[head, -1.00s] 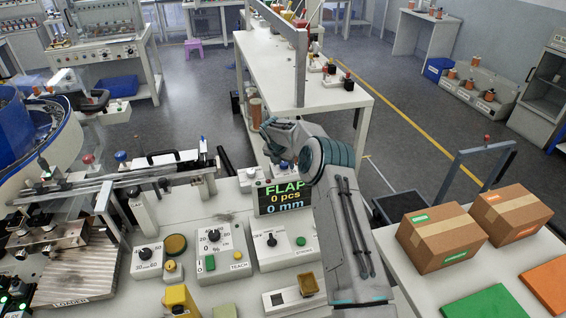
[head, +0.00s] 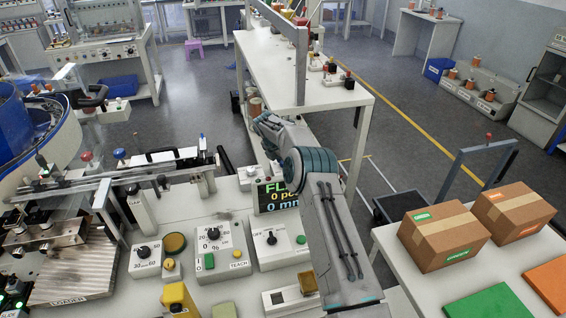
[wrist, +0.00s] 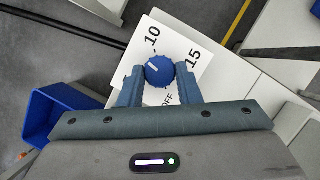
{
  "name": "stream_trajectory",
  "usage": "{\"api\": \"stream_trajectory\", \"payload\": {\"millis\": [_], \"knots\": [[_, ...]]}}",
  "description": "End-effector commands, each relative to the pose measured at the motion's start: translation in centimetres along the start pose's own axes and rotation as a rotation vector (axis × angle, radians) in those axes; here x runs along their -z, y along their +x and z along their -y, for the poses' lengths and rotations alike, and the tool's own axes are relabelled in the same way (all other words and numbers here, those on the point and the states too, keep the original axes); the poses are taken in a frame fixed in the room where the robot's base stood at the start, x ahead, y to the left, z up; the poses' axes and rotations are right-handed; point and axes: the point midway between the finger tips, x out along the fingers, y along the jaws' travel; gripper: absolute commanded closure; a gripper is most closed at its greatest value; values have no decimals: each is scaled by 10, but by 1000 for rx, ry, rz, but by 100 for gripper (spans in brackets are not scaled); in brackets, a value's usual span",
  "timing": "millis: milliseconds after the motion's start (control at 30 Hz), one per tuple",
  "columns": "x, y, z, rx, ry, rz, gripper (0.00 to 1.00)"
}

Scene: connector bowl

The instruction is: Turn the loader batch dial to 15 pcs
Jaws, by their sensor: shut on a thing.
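The batch dial is a round blue ridged knob (wrist: 159,72) on a white plate (wrist: 205,58), seen in the wrist view. The plate is marked 10, 15 and OFF; another mark at the left is mostly hidden by a finger. A short white line on the knob points to the upper left, to the left of the 10 mark. My gripper (wrist: 160,80) is shut on the knob, one finger on each side. In the head view my arm hides the dial and the fingertips.
A blue bin (wrist: 55,118) shows at the left in the wrist view. Cartons (head: 443,238) sit at the right.

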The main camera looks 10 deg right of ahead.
Motion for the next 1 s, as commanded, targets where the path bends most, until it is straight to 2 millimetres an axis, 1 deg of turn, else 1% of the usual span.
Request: {"api": "stream_trajectory", "payload": {"millis": [200, 500, 1000], "knots": [[0, 0, -2, 43, 109, 1, 92], [0, 0, -2, 80, 198, 1, 92], [0, 0, -2, 92, 224, 0, 92]]}}
